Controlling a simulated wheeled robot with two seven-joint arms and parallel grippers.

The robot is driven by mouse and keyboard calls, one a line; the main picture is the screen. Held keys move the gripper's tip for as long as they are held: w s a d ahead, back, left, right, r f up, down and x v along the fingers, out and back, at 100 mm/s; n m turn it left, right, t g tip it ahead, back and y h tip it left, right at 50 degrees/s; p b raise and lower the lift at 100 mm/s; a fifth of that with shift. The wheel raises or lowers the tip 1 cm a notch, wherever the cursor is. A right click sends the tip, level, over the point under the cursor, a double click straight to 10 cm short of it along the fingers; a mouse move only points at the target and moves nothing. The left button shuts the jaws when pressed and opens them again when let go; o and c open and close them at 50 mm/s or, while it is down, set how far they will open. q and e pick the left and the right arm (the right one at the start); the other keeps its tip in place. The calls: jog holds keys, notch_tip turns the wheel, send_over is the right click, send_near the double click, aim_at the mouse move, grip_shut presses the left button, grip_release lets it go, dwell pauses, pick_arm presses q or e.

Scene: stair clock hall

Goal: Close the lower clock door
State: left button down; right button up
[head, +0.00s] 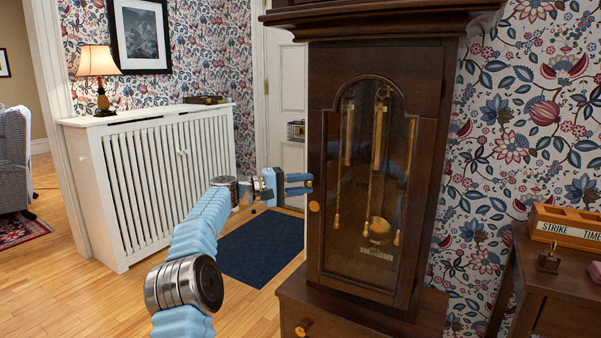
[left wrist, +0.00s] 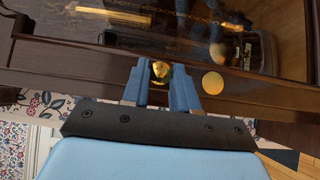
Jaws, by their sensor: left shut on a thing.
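The lower clock door (head: 335,255) is a dark brown wooden door with an arched glass pane on the front of the tall clock. It stands upright, and I cannot tell whether a narrow gap remains at its edge. My left gripper (head: 309,183) is at the door's left edge. In the left wrist view its blue fingers (left wrist: 167,88) are shut on a small brass knob (left wrist: 160,69). A round, orange-gold disc (head: 314,206) sits on the door just below the fingers; it also shows in the left wrist view (left wrist: 212,82). My right gripper is not in view.
Behind the glass hang a pendulum and chains. The clock base with a knob (head: 301,331) juts out below. A white radiator cover (head: 165,180) with a lamp (head: 98,65) stands left. A dark blue mat (head: 258,248) lies on open floor. A desk (head: 535,265) stands right.

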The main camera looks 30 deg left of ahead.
pick_arm(q)
jog(key=shift+w+f+h, duration=0.1)
jog(key=shift+w+h, duration=0.2)
jog(key=shift+w, duration=0.1)
jog(key=c, duration=0.9)
grip_release()
jog(key=v, duration=0.6)
jog(key=b+v, duration=0.1)
jog(key=v, duration=0.6)
jog(key=shift+s+a+r, duration=0.2)
jog(key=shift+a+r, duration=0.05)
jog(key=shift+a, duration=0.05)
